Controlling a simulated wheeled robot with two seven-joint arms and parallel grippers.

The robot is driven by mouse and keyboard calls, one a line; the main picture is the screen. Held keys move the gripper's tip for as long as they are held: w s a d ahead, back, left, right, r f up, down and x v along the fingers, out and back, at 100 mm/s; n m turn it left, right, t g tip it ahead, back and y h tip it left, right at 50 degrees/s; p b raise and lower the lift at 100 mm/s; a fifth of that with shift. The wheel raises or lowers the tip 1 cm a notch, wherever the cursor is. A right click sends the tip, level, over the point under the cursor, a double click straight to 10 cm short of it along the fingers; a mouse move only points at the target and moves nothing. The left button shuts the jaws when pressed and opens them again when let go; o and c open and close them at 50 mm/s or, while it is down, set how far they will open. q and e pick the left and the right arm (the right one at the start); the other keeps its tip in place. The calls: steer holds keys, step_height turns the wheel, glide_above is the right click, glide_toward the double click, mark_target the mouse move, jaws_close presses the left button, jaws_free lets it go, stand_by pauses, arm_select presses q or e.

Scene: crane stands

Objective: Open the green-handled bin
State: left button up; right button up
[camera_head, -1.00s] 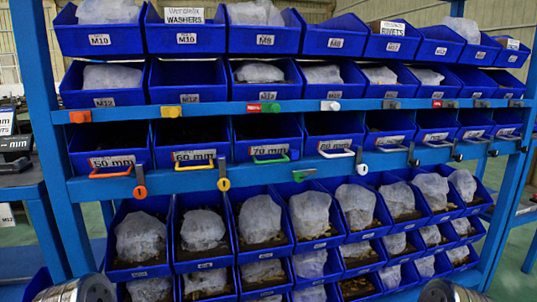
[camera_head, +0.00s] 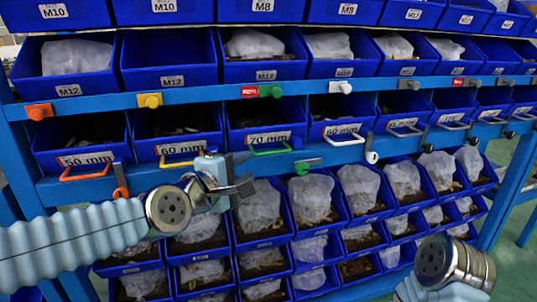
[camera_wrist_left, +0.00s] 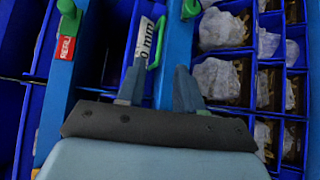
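The green-handled bin (camera_head: 267,128) is a blue bin labelled 70 mm, sitting in the rack row level with its neighbours. Its green handle (camera_head: 271,150) runs along the lower front; it also shows in the left wrist view (camera_wrist_left: 157,42). A green latch (camera_head: 308,164) is on the blue rail below and right of the handle. My left gripper (camera_head: 246,174) is open and empty, just left of and below the handle, apart from it. In the left wrist view the handle lies ahead of the gap between the two fingers (camera_wrist_left: 158,88). My right gripper is not visible, only arm parts.
A 60 mm bin with a yellow handle (camera_head: 181,162) and an 80 mm bin with a white handle (camera_head: 343,141) flank it. A blue rail (camera_head: 220,99) with coloured knobs, including a green one (camera_head: 271,91), runs above. Bins of bagged parts (camera_head: 260,212) fill the rows below.

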mark_target(270, 154)
arm_select(q)
steer(key=x, duration=1.1)
steer(key=shift+c, duration=0.3)
jaws_close()
